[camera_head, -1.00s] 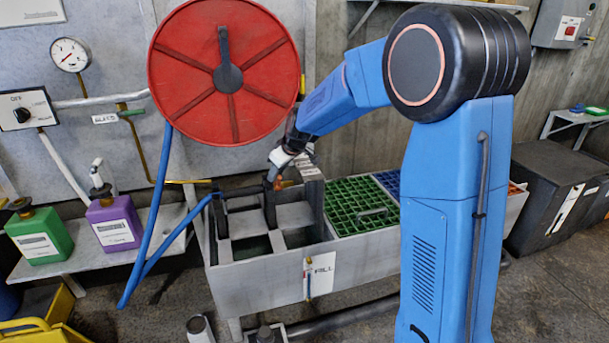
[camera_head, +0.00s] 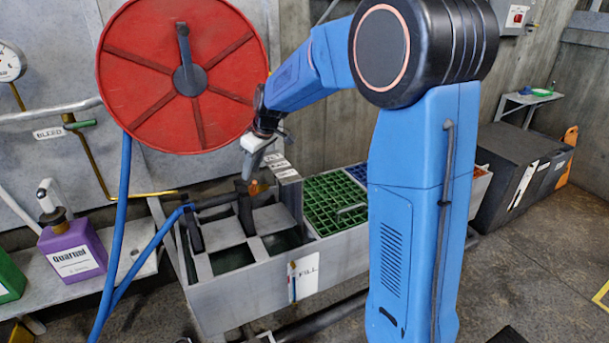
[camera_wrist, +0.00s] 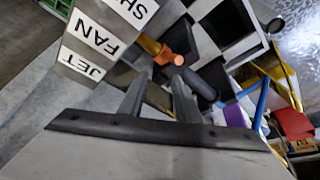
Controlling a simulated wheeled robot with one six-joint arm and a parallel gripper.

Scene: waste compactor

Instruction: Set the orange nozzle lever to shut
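The orange nozzle lever (camera_head: 258,187) is on the dark nozzle at the end of the blue hose, over the grey trough. In the wrist view the orange lever (camera_wrist: 173,57) lies just beyond my fingertips. A label board (camera_wrist: 95,45) beside it reads JET, FAN and a partly cut-off "SH". I cannot tell which label the lever points at. My gripper (camera_wrist: 162,75) is open, with a gap between its two dark fingers and nothing held. In the head view my gripper (camera_head: 250,166) hangs just above the nozzle, its fingers small and hard to make out.
The trough (camera_head: 235,300) has open cells and a green grate (camera_head: 335,200). A red hose reel (camera_head: 150,75) hangs close behind my forearm. The blue hose (camera_head: 120,220) runs from it to the nozzle. A purple bottle (camera_head: 72,250) stands on the left shelf.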

